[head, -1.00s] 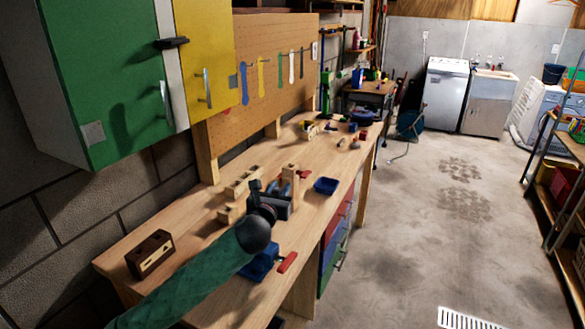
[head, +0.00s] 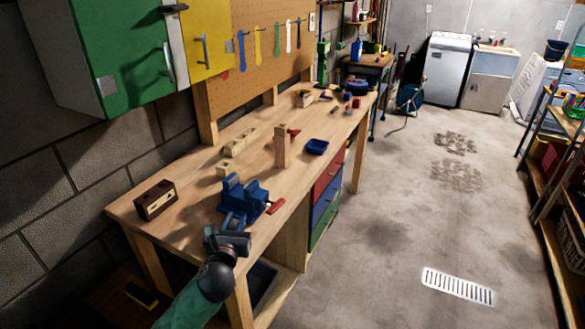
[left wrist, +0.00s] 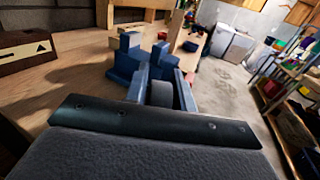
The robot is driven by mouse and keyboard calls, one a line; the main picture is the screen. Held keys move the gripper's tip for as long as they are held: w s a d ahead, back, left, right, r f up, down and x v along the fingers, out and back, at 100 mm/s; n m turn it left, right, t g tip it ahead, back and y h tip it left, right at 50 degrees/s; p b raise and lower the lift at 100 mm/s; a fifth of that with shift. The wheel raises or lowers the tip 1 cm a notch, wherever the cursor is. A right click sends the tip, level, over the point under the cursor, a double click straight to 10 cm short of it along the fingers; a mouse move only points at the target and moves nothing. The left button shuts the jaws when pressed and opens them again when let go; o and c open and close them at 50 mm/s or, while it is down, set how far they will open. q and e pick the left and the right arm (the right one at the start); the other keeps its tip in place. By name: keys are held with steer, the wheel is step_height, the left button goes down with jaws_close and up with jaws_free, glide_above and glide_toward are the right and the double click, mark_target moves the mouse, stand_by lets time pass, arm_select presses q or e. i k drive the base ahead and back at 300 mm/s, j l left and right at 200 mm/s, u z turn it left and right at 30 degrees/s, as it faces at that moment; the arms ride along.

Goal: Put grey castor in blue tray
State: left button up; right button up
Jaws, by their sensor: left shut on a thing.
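The blue tray (head: 317,147) lies on the workbench near its right edge, beyond an upright wooden block. My left gripper (head: 232,232) is low at the near front edge of the bench, just in front of the blue vise (head: 240,196). In the left wrist view its fingers (left wrist: 163,88) are shut on a dark grey rounded thing, which looks like the grey castor (left wrist: 161,94). The castor is mostly hidden by the gripper and cannot be made out in the head view. My right gripper is not in view.
The upright wooden block (head: 282,146) and other wooden pieces (head: 240,143) stand mid-bench. A brown box (head: 155,199) sits at left.

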mark_target(317, 150)
steer(key=i+l, duration=0.2)
steer(key=l, duration=0.15)
steer(key=i+l, duration=0.2)
steer(key=l, duration=0.2)
steer(key=i+l, duration=0.2)
steer(key=l, duration=0.15)
steer(key=i+l, duration=0.2)
steer(key=l, duration=0.2)
steer(key=i+l, duration=0.45)
steer(key=l, duration=0.3)
steer(key=i+l, duration=0.2)
steer(key=l, duration=0.15)
